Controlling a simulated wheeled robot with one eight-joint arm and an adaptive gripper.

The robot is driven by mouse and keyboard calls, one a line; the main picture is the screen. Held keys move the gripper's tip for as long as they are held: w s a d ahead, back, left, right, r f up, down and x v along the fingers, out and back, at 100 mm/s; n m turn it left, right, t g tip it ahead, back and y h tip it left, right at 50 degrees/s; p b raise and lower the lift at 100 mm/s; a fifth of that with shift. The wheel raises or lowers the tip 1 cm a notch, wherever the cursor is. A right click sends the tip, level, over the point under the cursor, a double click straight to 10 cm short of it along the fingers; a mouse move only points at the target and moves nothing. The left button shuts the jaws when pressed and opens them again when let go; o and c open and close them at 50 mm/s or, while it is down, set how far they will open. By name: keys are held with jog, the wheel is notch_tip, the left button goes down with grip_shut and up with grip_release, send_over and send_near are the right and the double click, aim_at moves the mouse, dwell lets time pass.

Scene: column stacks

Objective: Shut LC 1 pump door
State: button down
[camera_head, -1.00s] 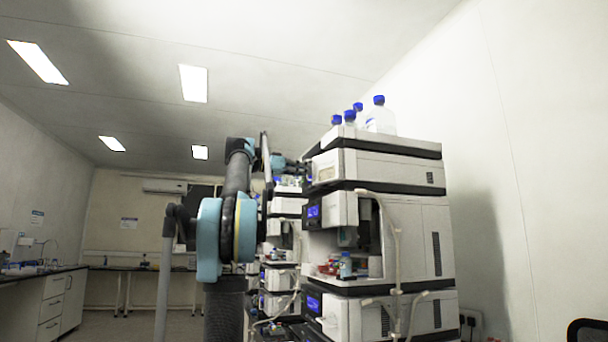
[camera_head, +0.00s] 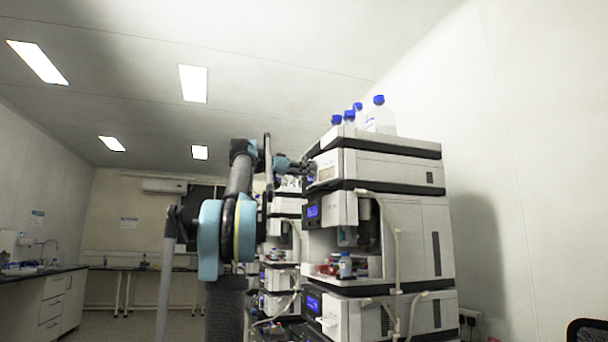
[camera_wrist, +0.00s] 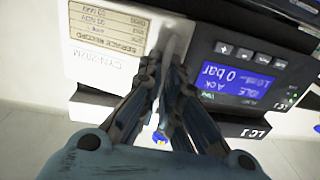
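The upper module of the near stack (camera_head: 395,170) has a white front panel with a printed label (camera_head: 326,168), which I take as the LC 1 pump door. In the wrist view the door (camera_wrist: 100,55) appears upside down with its "SERVICE RECORD" label (camera_wrist: 115,28). Next to it is a dark panel with a lit blue display (camera_wrist: 232,79) reading "0 bar" and an "LC 1" mark. My gripper (camera_wrist: 163,62) has its fingers brought together, tips at the door's edge beside the dark panel. I cannot tell whether they pinch anything. How far the door stands open is unclear.
Blue-capped bottles (camera_head: 379,115) stand on top of the stack. Pale tubing (camera_head: 396,260) runs down its front, beside an open bay with a small bottle (camera_head: 345,266). More stacks stand behind my arm. A lab bench (camera_head: 50,300) is at far left.

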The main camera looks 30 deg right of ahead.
jog(key=shift+w+d+r+m+g+y, duration=0.1)
jog(key=shift+w+d+m+g+y, duration=0.1)
jog(key=shift+d+m+g, duration=0.55)
jog(key=shift+w+d+m+g+y, duration=0.2)
jog(key=shift+d+g, duration=0.35)
jog(key=shift+d, duration=0.6)
jog(key=c, duration=2.1)
grip_release()
jog(key=shift+w, duration=0.1)
jog(key=shift+o, duration=0.2)
jog(key=v, duration=1.2)
jog(key=shift+f, duration=0.2)
